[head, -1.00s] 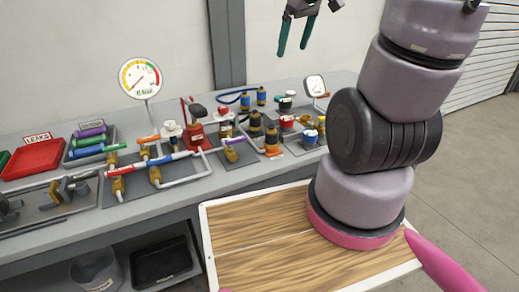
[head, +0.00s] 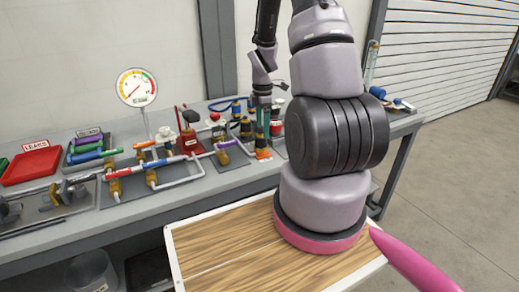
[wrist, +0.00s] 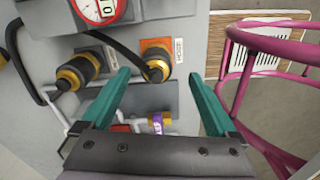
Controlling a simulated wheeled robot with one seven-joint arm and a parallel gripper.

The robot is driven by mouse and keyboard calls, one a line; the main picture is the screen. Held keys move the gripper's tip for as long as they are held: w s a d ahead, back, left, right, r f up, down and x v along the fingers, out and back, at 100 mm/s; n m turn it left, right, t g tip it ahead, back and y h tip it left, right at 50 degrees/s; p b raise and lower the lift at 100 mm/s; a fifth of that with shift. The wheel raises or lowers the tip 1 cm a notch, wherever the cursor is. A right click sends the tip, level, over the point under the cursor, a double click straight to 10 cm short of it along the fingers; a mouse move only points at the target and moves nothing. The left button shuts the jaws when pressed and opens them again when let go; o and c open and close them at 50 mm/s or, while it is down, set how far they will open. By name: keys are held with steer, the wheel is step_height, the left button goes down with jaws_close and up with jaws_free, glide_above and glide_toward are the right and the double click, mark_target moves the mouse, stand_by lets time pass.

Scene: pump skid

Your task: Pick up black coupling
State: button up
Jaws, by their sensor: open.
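In the wrist view, a black-and-brass coupling (wrist: 156,64) stands on an orange plate with a label beside it, a black hose seeming to run up to it. A second black-and-brass coupling (wrist: 78,72) stands to its left. I cannot tell for sure which one the task names. My gripper (wrist: 160,82) is open and empty, its teal fingers on either side of the first coupling's column, apart from it. In the head view, my gripper (head: 262,121) is low over the bench's right part, partly hiding the fittings there.
A gauge (wrist: 99,8) and a purple-banded fitting (wrist: 157,122) are close to my gripper. In the head view, the grey bench (head: 75,230) also holds a red tray (head: 31,166), pipes and a dial gauge (head: 136,88). Open floor (head: 455,190) lies to the right.

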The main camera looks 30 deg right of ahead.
mark_target(260, 135)
steer(key=f, duration=0.6)
steer(key=shift+w+a+f, duration=0.25)
steer(key=shift+w, duration=0.05)
steer(key=shift+c, duration=0.3)
jaws_close()
